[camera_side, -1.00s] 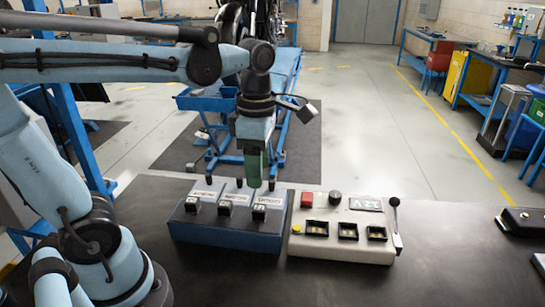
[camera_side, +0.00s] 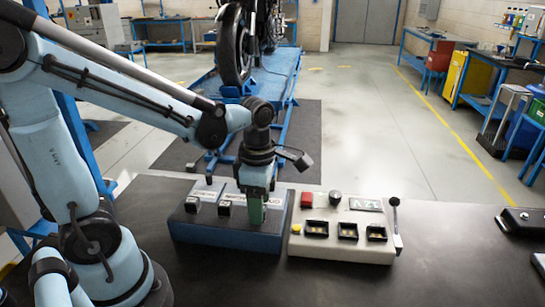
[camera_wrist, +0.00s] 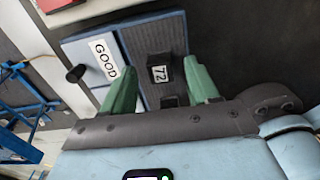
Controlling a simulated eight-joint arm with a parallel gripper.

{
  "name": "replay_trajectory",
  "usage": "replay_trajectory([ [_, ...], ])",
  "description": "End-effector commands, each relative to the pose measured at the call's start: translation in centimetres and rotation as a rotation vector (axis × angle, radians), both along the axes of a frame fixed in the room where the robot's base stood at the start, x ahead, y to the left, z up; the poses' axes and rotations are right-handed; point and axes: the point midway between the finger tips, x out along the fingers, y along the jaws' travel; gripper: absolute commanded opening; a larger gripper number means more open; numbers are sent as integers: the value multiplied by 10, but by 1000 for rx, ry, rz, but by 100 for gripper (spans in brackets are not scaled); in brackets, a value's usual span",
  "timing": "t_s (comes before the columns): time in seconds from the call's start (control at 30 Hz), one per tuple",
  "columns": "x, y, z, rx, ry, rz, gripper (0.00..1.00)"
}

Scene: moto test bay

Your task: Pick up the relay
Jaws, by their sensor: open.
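My gripper (camera_side: 257,212) reaches down over the right-hand section of the dark blue block (camera_side: 225,238) on the bench. Its two green fingers are apart, and they also show in the wrist view (camera_wrist: 160,92). There a black relay (camera_wrist: 160,72) with a white label reading 72 sits in the gap between the fingers, a little beyond their tips. Whether a finger touches it I cannot tell. In the side view the fingers hide this relay. Two other black relays, the left one (camera_side: 192,205) and the middle one (camera_side: 224,209), sit on the block's other sections.
Right of the block stands a pale test box (camera_side: 342,250) with a red button (camera_side: 307,199), a black knob (camera_side: 335,198), a display, several front openings and a side lever (camera_side: 395,215). A GOOD label (camera_wrist: 103,58) lies beside the relay. The bench front (camera_side: 330,285) is clear.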

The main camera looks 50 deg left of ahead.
Motion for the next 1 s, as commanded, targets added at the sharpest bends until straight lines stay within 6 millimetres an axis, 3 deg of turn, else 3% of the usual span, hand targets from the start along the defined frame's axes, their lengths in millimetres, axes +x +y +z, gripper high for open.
replay_trajectory([
  [0.37,0,0,-7,1,-1,0,60],
  [0.77,0,0,-6,1,-1,0,0],
  [1.0,0,0,-6,1,-1,0,0],
])
